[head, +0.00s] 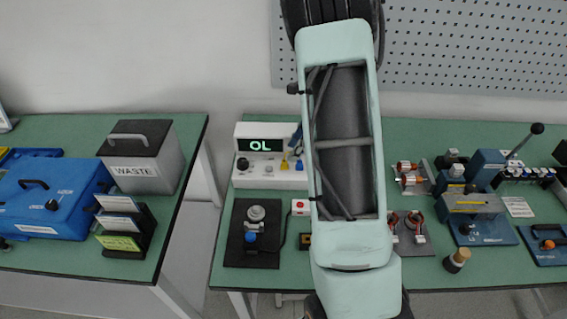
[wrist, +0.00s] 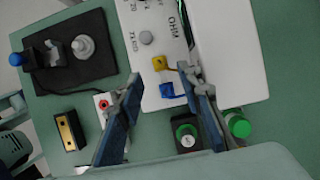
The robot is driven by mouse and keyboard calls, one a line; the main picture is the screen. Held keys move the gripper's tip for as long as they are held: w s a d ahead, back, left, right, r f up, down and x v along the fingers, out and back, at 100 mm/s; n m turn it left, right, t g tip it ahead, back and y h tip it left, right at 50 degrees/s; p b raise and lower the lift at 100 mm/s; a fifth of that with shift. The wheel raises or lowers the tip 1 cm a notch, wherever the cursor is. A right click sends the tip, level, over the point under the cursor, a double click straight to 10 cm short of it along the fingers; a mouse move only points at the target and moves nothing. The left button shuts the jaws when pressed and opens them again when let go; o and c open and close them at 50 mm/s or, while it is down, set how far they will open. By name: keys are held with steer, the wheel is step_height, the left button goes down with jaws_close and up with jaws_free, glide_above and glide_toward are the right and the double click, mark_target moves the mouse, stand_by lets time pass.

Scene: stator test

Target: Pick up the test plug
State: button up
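A white meter showing "OL" (head: 262,145) stands on the right-hand bench. A yellow plug-like piece (wrist: 160,63) and a blue one (wrist: 168,91) sit at its edge in the wrist view. They also show low on its front in the head view, yellow (head: 284,165) and blue (head: 299,165). I cannot tell which is the test plug. My gripper (wrist: 162,84) is open, its two blue fingers wide apart. The yellow and blue pieces lie between or beyond the fingertips, nearer the right finger. Nothing is held. My arm hides most of the gripper in the head view.
A black-based fixture (head: 253,235) stands left of my arm. A red-button box (wrist: 103,102), a brass-coloured block (wrist: 70,130) and green round buttons (wrist: 238,125) are close by. A left bench holds a waste bin (head: 145,165). Tools crowd the right.

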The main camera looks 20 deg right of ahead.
mark_target(286, 159)
steer(key=x, duration=0.5)
steer(key=shift+a+f+p, duration=0.25)
steer(key=shift+f+p, duration=0.05)
jaws_close()
